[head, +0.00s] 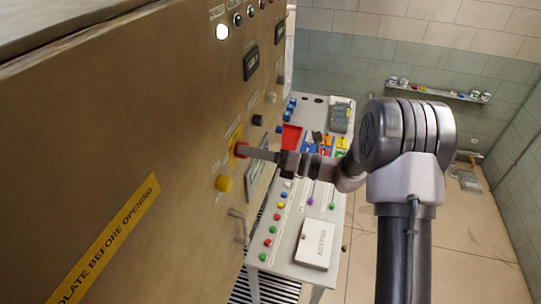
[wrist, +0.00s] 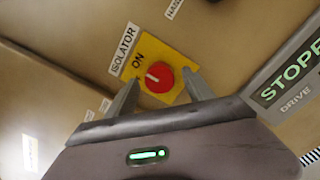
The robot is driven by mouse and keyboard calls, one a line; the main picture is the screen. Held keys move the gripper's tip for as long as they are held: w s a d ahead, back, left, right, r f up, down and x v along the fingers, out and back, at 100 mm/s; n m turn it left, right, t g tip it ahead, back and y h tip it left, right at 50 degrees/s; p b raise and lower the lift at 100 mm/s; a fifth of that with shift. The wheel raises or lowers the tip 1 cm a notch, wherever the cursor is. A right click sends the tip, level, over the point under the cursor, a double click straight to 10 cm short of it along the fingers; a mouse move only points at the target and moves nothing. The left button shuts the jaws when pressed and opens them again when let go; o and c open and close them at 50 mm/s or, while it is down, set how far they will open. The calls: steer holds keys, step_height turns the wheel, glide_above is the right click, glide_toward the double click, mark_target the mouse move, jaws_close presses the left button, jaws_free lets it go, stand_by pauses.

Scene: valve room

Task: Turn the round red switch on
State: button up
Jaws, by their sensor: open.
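The round red switch (wrist: 157,77) is a knob with a white pointer line on a yellow plate (wrist: 183,68) marked ON, beside an ISOLATOR label (wrist: 123,50). The white line points to the upper left, towards the word ON. In the head view the red switch (head: 241,149) shows on the brown cabinet front, partly hidden by my gripper. My gripper (wrist: 163,88) is open, with one finger on each side of the red switch. I cannot tell whether the fingers touch it. It also shows in the head view (head: 255,153), reaching left to the cabinet.
A table (head: 272,262) with coloured parts and a white box (head: 315,245) stands below my arm.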

steer(key=b+v, duration=0.3)
steer(key=v, duration=1.3)
steer(key=shift+s+d+b, duration=0.2)
steer(key=shift+d+b, duration=0.15)
steer(key=shift+b, duration=0.05)
steer(key=shift+f, duration=0.1)
steer(key=s+a+f+n+g+h+b, duration=0.3)
steer(key=s+a+f+n+h+b, duration=0.15)
steer(key=s+f+n+b, duration=0.5)
steer(key=s+a+f+n+g+h+b, duration=0.35)
steer(key=s+a+f+n+b, duration=0.2)
steer(key=s+f+b, duration=0.55)
steer(key=s+d+f+n+t+h+b, duration=0.2)
steer(key=d+f+n+t+h+b, duration=0.1)
steer(key=f+n+b, duration=0.2)
steer(key=s+d+f+n+t+h+b, duration=0.2)
steer(key=f+n+b, duration=0.4)
steer(key=b, duration=0.4)
steer(key=shift+s+d+n+t+h, duration=0.2)
steer(key=shift+d+n+t+h, duration=0.3)
steer(key=shift+h, duration=0.6)
steer(key=shift+a, duration=0.1)
